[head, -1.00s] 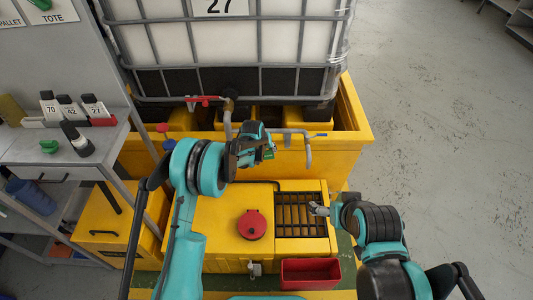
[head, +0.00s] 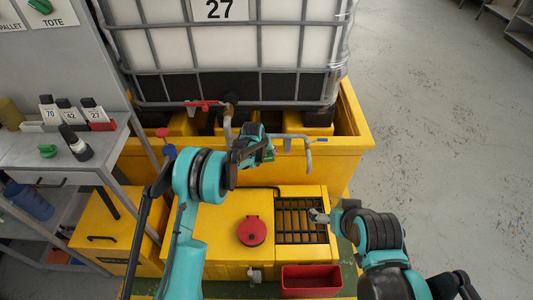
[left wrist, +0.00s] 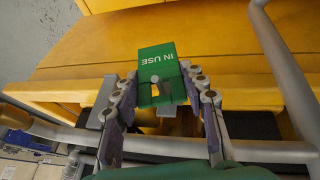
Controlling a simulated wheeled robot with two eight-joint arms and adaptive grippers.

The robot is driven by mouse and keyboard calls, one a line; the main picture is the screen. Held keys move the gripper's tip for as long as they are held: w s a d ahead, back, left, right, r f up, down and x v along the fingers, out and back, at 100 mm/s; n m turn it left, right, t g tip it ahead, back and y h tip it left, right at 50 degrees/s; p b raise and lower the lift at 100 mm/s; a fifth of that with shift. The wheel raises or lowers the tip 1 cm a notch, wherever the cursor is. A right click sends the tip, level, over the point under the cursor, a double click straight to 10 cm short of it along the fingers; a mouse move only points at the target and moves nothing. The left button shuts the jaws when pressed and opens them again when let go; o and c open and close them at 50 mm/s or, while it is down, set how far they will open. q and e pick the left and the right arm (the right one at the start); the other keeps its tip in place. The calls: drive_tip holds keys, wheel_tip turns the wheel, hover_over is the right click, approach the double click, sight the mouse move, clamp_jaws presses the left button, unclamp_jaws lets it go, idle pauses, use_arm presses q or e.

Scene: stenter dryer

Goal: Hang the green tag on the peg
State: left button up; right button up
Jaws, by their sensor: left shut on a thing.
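In the head view only a bit of green shows there. A small grey round spot shows at the tag's lower part; I cannot tell if it is the peg or part of the tag. I cannot pick out the peg for sure. My right gripper (head: 320,215) is near the black grating; its fingers are too small to read.
The caged white tank (head: 230,40) stands in the yellow bund (head: 345,155). A grey pipe (head: 307,145) bends down close to the left gripper. A red lid (head: 251,231) and red bin (head: 311,280) are below. A shelf (head: 110,140) stands left; open floor lies right.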

use_arm(q)
drive_tip(key=o, duration=1)
drive_tip(key=shift+c, duration=0.2)
drive_tip(key=s+a+f+v, duration=0.1)
drive_tip(key=a+v, duration=0.1)
drive_tip(key=v, duration=1.1)
drive_tip(key=s+a+f+v, duration=0.1)
drive_tip(key=v, duration=1.1)
drive_tip(key=s+a+r+t+y, duration=0.1)
drive_tip(key=s+a+r, duration=0.35)
drive_tip(key=s, duration=0.55)
drive_tip(key=s+a, duration=0.3)
drive_tip(key=s, duration=0.6)
drive_tip(key=s+a+f+t+y, duration=0.1)
drive_tip(key=s+a, duration=0.2)
drive_tip(key=s, duration=0.7)
drive_tip(key=shift+f, duration=0.2)
